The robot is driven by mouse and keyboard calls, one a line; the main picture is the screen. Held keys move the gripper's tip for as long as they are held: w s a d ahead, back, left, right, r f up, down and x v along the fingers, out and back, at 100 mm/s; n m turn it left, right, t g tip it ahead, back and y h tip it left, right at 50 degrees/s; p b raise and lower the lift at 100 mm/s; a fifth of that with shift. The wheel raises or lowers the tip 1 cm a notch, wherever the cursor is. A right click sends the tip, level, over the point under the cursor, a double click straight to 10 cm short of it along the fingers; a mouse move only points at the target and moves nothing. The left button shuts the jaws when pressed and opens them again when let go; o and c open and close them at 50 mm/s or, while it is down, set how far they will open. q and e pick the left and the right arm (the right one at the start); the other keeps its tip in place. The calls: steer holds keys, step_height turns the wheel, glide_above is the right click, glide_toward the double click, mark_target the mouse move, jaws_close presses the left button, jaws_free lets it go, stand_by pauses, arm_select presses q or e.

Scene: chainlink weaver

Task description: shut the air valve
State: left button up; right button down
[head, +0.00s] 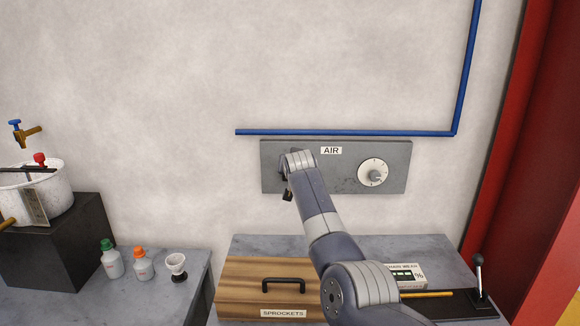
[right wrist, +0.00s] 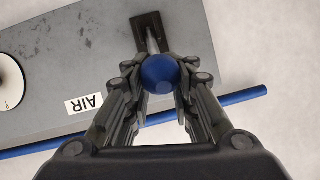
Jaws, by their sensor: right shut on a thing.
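The air valve is a lever with a blue ball knob (right wrist: 160,74) on a thin metal stem. The stem comes out of a dark slotted plate (right wrist: 149,24) on the grey panel marked AIR (head: 335,182). My right gripper (right wrist: 162,80) is shut on the blue knob, one finger on each side. In the head view my right gripper (head: 290,188) is at the panel's left part, and my arm hides the knob there. The AIR label (head: 331,150) shows upside down in the right wrist view (right wrist: 84,104). My left gripper is not in view.
A white dial (head: 373,172) sits on the panel's right. A blue pipe (head: 345,132) runs just above the panel. Below are a wooden SPROCKETS lid (head: 240,285) and a black-knobbed lever (head: 479,275). Bottles (head: 112,263) and a white pot (head: 50,185) stand left.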

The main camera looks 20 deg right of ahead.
stand_by(0.3)
steer(key=c, duration=1.5)
jaws_free()
steer(key=shift+o, duration=0.8)
steer(key=shift+w+f, duration=0.15)
steer(key=shift+s, duration=0.2)
steer(key=v, duration=1.1)
steer(key=shift+s+r, duration=0.25)
steer(key=shift+a, duration=0.1)
